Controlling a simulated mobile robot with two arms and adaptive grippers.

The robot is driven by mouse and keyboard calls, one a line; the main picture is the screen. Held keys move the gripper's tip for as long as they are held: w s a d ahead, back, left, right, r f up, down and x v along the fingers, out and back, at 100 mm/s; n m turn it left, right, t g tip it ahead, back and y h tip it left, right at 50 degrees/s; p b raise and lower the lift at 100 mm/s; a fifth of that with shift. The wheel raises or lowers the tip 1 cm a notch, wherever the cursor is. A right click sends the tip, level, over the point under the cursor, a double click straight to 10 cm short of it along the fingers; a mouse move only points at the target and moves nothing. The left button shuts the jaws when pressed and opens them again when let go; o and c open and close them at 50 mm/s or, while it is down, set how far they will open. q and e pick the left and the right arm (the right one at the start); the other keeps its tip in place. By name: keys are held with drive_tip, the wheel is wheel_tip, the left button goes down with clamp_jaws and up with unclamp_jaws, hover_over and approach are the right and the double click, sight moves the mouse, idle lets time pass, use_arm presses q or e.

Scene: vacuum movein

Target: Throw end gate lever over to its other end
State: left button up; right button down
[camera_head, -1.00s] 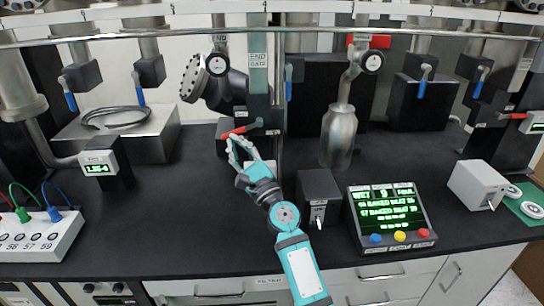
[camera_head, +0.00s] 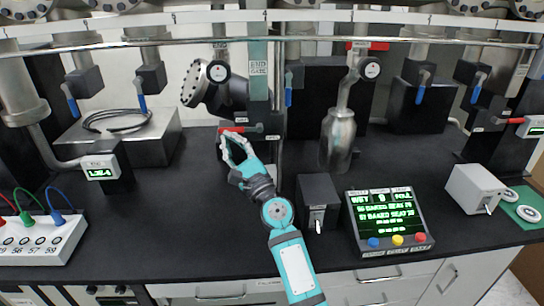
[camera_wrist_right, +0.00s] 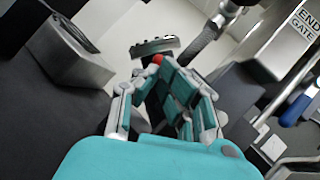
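The end gate lever (camera_head: 231,129) has a red handle that points left from a dark block on the post under the END GATE label (camera_head: 258,67). My right gripper (camera_head: 230,139) is just in front of the handle, with its fingers spread and curved at the red part. In the right wrist view the red tip (camera_wrist_right: 158,60) shows by the fingertips of my right gripper (camera_wrist_right: 146,78), with a gap between the fingers. I cannot tell whether a finger touches it. The rest of the lever is hidden there. My left gripper is not in view.
A dark flanged cylinder (camera_head: 207,83) hangs above the lever. A black box with a switch (camera_head: 318,202) and a console (camera_head: 388,219) stand to the right, and a metal vessel (camera_head: 338,139) is behind them.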

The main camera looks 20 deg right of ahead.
drive_tip(key=shift+r, duration=0.25)
idle(0.3)
